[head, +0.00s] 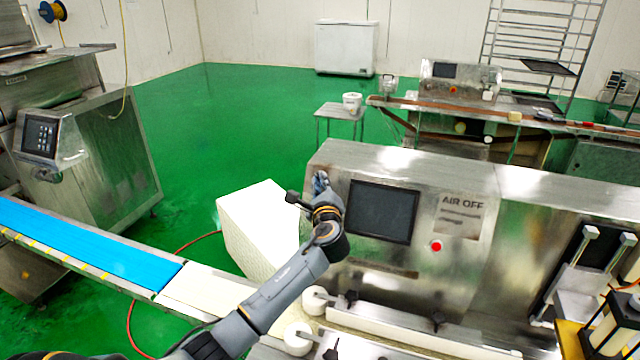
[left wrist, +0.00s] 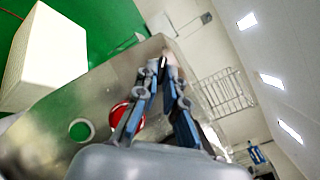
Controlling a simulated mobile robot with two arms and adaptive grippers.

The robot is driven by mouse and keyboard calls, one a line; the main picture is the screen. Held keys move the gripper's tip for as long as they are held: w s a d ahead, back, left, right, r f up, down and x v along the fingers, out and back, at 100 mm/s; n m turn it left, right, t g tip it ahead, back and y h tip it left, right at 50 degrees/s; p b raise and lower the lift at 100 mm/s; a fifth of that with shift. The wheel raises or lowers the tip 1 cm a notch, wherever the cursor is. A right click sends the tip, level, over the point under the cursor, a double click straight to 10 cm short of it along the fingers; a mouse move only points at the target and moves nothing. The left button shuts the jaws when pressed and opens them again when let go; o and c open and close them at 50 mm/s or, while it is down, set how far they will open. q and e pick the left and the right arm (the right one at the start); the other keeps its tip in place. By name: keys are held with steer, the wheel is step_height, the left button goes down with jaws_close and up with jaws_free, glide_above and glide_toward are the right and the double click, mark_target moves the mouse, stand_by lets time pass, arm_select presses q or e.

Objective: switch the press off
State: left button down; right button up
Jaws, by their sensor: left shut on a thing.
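The press (head: 480,190) is a steel housing with a dark screen (head: 382,211), an "AIR OFF" sign (head: 461,214) and a red button (head: 436,246). My left gripper (head: 321,182) is at the upper left of its front, left of the screen. In the left wrist view its fingers (left wrist: 166,70) are close together at the tips, shut on a small part that they mostly hide. A red button (left wrist: 119,114) is partly behind one finger, and a green round button (left wrist: 81,130) is beside it. My right gripper is not in view.
A large white block (head: 262,230) stands on the green floor left of the press. A blue conveyor belt (head: 85,243) runs at the left. White rollers (head: 298,338) and a pale belt lie below the press front. A steel machine (head: 90,150) stands further left.

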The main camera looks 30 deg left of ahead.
arm_select(q)
steer(key=shift+r, duration=0.15)
steer(key=c, duration=1.6)
jaws_free()
steer(key=shift+o, duration=0.8)
steer(key=shift+w+a, duration=0.1)
steer(key=v, duration=1.2)
